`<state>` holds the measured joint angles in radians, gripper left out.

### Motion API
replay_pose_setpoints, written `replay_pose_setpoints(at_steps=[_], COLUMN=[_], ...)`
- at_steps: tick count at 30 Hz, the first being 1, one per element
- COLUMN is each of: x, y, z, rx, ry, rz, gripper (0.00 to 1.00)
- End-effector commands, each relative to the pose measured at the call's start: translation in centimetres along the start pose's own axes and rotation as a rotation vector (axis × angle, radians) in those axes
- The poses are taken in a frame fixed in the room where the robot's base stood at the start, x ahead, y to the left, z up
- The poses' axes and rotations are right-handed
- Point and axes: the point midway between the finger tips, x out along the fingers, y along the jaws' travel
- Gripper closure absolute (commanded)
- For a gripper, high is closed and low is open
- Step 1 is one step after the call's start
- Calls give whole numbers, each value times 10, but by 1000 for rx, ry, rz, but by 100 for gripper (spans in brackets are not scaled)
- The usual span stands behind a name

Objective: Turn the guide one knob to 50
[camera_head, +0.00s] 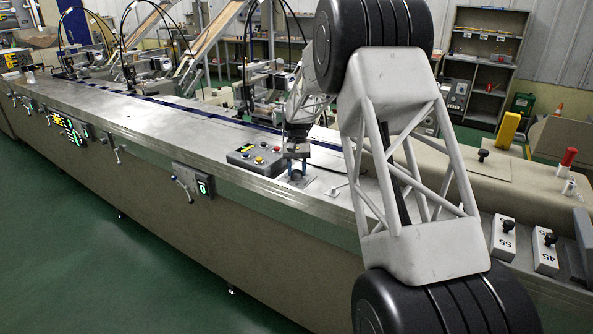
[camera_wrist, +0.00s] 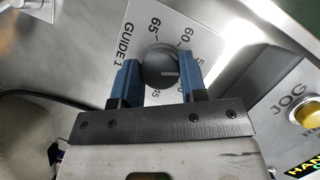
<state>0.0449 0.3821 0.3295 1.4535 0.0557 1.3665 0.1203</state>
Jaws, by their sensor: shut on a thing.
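The guide one knob (camera_wrist: 157,65) is a dark round dial on a pale plate (camera_wrist: 128,42) lettered "GUIDE 1" in the wrist view. My gripper (camera_wrist: 158,72) is shut on it, with one blue finger on each side. A short light mark on the knob points right, towards the right finger. The numbers 65 and 60 are readable above the knob. The numbers further round are partly hidden by the right finger, so the exact reading cannot be told. In the head view my gripper (camera_head: 297,166) reaches down to the small knob plate on the machine top.
A grey control box (camera_head: 257,157) with coloured buttons stands just left of my gripper. A JOG button panel (camera_wrist: 299,108) is at the right in the wrist view. Number blocks with black knobs (camera_head: 504,238) lie at the right. The long metal top (camera_head: 150,107) is mostly clear.

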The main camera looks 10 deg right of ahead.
Motion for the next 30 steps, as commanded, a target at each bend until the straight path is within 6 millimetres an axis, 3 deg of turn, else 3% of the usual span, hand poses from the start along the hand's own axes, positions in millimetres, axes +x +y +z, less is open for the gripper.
replay_pose_setpoints(at_steps=[18,30], x=[1,1], y=[3,3], z=[1,1], rx=[533,757], ry=[-1,0], rz=[-220,-314], gripper=[84,84])
